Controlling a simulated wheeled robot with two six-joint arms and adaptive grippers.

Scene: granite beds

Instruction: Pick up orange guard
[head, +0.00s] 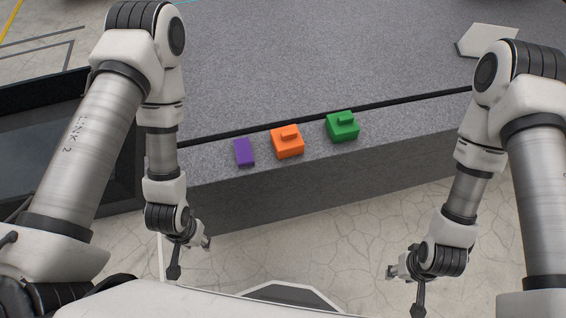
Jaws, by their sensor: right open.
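The orange guard (287,145) is a small square block with a raised tab on top. It sits near the front edge of the granite bed (320,60), between a purple block and a green block. My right gripper (390,273) is open and empty, low in front of the bed, to the right of the orange guard and apart from it. My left gripper (207,243) hangs low in front of the bed, left of the orange guard and apart from it. Its fingers are too small and turned away to tell their opening.
A purple block (244,152) lies just left of the guard, and a green tabbed block (342,127) stands to its right. A black strip (400,103) runs along the bed behind them. A dark tray-like box (60,150) is at the left. A pale plate (487,40) lies at the back right.

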